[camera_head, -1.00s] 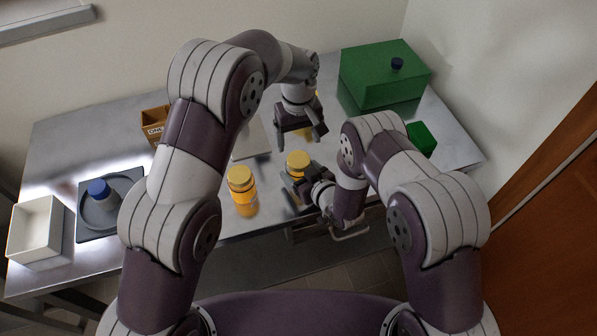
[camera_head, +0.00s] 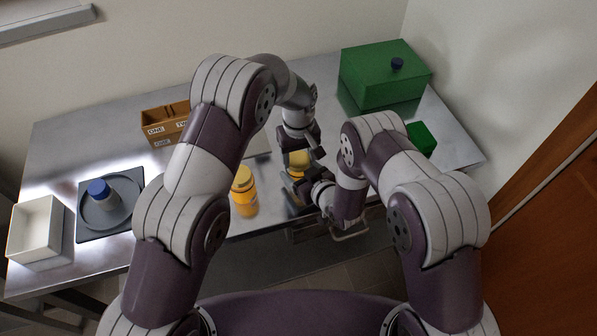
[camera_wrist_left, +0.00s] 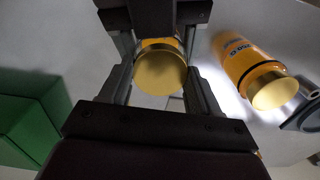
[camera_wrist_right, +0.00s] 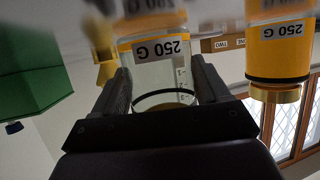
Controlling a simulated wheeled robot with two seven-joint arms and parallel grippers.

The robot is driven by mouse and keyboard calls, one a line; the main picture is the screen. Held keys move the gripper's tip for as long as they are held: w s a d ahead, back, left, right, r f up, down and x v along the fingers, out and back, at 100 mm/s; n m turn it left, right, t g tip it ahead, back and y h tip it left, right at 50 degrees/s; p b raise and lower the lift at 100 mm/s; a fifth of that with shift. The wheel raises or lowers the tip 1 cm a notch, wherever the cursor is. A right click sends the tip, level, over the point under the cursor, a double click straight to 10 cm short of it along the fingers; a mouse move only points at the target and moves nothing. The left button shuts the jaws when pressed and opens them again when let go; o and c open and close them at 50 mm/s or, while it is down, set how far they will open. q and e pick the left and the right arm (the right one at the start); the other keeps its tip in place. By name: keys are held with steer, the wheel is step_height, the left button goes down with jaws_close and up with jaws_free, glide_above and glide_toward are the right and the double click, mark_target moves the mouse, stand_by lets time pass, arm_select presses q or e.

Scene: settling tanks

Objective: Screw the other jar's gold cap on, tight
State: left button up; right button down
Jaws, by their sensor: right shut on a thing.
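A jar with a gold cap (camera_head: 299,158) stands at the table's front. My right gripper (camera_wrist_right: 165,90) is shut around this jar's body (camera_wrist_right: 160,75), which shows clear glass and a "250 G" label. My left gripper (camera_wrist_left: 160,75) points down over the cap, its fingers apart on either side of it. In the left wrist view the gold cap (camera_wrist_left: 160,74) lies between the fingers; I cannot tell how far it is seated. A second orange jar (camera_head: 244,198) with its gold cap (camera_head: 242,175) on stands upright to the left, also in the left wrist view (camera_wrist_left: 245,62).
A labelled cardboard box (camera_head: 160,125) stands behind left. A green box (camera_head: 375,80) and smaller green block (camera_head: 420,138) stand right.

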arm_select(q)
steer(key=shift+c, duration=0.3)
steer(key=m, duration=0.6)
steer(key=shift+m, duration=0.4)
steer(key=o, duration=1.2)
steer(key=shift+c, duration=0.2)
steer(key=shift+r, duration=2.25)
